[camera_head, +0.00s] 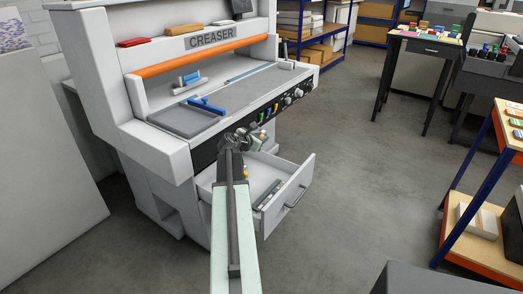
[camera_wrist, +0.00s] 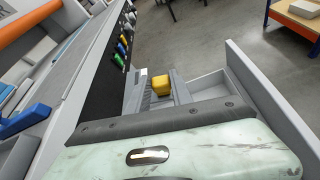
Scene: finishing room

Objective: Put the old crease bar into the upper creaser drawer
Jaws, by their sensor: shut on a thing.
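In the head view my gripper (camera_head: 244,138) is in front of the creaser's panel, above the left part of the open drawer. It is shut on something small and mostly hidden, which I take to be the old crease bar. The creaser (camera_head: 160,142) stands at the left. Its white drawer (camera_head: 293,190) is pulled out, with a dark slotted insert (camera_head: 268,194) inside. I cannot tell whether that block lies in the drawer or is held.
A blue-handled piece (camera_head: 206,106) and another blue-and-grey piece (camera_head: 190,79) lie on the creaser's bed. Coloured knobs (camera_head: 270,110) line its panel. A wooden-topped bench (camera_head: 482,262) stands at the right. The floor (camera_head: 365,160) between is clear.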

